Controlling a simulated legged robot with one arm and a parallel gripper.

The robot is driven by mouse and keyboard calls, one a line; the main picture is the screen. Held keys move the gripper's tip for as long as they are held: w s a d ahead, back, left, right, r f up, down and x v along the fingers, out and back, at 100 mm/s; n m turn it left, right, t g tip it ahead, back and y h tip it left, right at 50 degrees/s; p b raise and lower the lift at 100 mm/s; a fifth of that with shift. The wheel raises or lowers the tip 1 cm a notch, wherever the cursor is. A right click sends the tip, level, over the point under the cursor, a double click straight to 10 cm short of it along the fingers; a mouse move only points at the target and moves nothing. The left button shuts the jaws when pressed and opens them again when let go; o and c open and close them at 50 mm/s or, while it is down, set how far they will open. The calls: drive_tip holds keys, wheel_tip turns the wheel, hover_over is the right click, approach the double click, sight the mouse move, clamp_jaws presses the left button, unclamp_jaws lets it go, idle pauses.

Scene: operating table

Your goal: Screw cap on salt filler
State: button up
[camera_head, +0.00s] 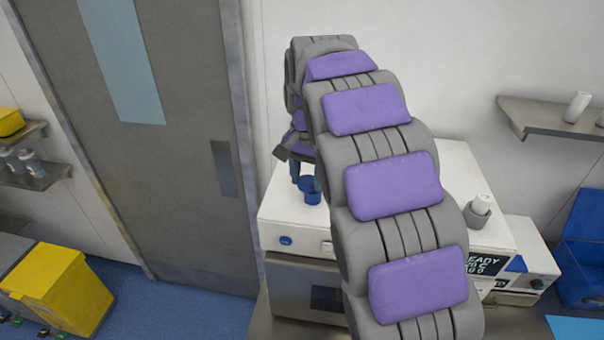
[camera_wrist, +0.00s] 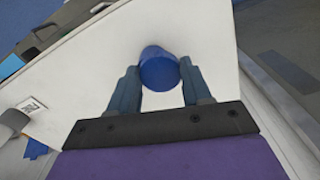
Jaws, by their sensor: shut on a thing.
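My gripper (camera_wrist: 160,75) is shut on a blue round cap (camera_wrist: 159,70), with one finger on each side of it. In the head view, my gripper (camera_head: 305,184) hangs at the end of my grey and purple arm, and the blue cap (camera_head: 311,193) shows just below its fingers. The cap is over the left part of the white machine's top (camera_head: 275,215). I cannot tell whether the cap touches the top. I cannot make out a separate salt filler opening; it may be hidden under the cap.
A white bottle (camera_head: 481,204) stands in a grey holder on the right, behind my arm. A display (camera_head: 485,264) is on the lower right. A wall shelf (camera_head: 555,118) is at upper right, a blue bin (camera_head: 585,250) at far right, a yellow bin (camera_head: 60,288) at lower left.

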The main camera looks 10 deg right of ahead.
drive_tip(key=shift+d, duration=1.45)
drive_tip(key=shift+a+f, duration=0.15)
drive_tip(key=shift+a, duration=0.75)
drive_tip(key=shift+a+f, duration=0.1)
drive_tip(key=shift+a, duration=0.8)
drive_tip(key=shift+d, duration=1.35)
drive_tip(key=shift+s+a+f, duration=0.1)
drive_tip(key=shift+a+f, duration=0.1)
drive_tip(key=shift+a, duration=0.45)
drive_tip(key=shift+a+f, duration=0.2)
drive_tip(key=shift+a, duration=0.45)
drive_tip(key=shift+d+f, duration=0.15)
drive_tip(key=shift+d, duration=0.3)
drive_tip(key=shift+c, duration=0.5)
drive_tip(key=shift+s+d+f, duration=0.1)
drive_tip(key=shift+f, duration=0.05)
